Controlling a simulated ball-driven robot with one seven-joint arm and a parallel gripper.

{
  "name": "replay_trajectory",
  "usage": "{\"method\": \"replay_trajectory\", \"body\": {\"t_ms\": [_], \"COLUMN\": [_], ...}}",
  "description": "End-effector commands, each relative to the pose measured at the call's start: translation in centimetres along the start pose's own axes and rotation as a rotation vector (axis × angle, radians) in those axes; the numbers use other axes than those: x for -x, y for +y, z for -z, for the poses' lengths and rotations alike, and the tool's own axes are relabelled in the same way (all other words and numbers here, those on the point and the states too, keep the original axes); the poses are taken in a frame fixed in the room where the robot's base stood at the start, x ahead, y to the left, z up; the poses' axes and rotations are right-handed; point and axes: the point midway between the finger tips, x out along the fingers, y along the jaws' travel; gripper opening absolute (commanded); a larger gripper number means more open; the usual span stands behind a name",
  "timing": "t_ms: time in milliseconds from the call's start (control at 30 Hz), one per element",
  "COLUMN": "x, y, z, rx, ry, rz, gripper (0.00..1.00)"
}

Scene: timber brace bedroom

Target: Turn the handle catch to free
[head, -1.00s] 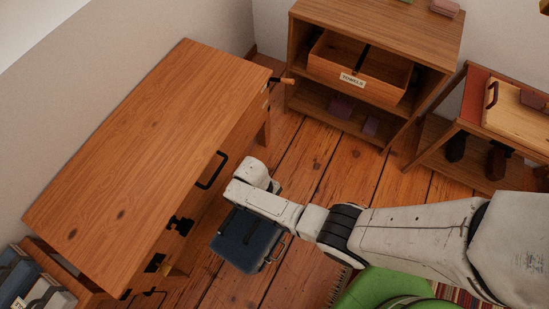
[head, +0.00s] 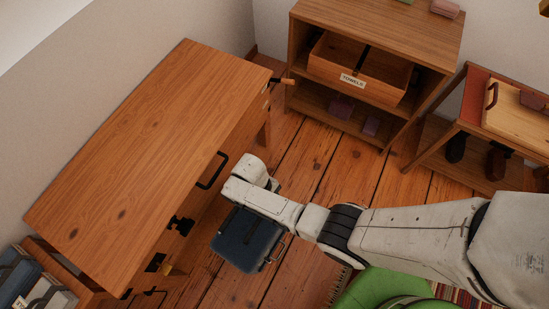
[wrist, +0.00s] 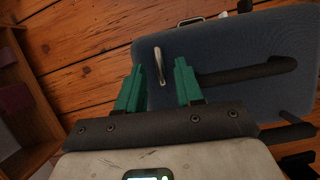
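The desk (head: 150,140) stands at the left in the head view. On its front are a black bar handle (head: 211,170) and a black catch-like fitting (head: 180,224). I cannot tell which piece is the handle catch. My gripper (wrist: 159,80) has two green fingers, apart with nothing held between them. A black bar (wrist: 250,72) runs rightward from beside the right finger in the wrist view; contact is unclear. In the head view my wrist hides the fingertips.
The blue case (head: 245,240) is on the floor beneath my wrist. A lever with an orange grip (head: 284,80) sticks out at the desk's far corner. A shelf unit with a towels drawer (head: 345,78) stands behind, and a side table (head: 470,115) at right.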

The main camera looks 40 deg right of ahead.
Motion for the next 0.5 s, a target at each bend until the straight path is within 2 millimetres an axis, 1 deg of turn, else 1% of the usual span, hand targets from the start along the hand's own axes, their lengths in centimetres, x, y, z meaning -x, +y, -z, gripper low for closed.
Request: {"method": "replay_trajectory", "body": {"t_ms": [33, 300, 400, 500], "x": [1.2, 6.3, 7.7, 8.6], "y": [0.0, 0.0, 0.0, 0.0], "z": [0.0, 0.0, 0.0, 0.0], "rx": [0.0, 0.001, 0.0, 0.0], "ry": [0.003, 0.003, 0.002, 0.001], "rz": [0.0, 0.0, 0.0, 0.0], "gripper": [0.36, 0.36, 0.36, 0.36]}}
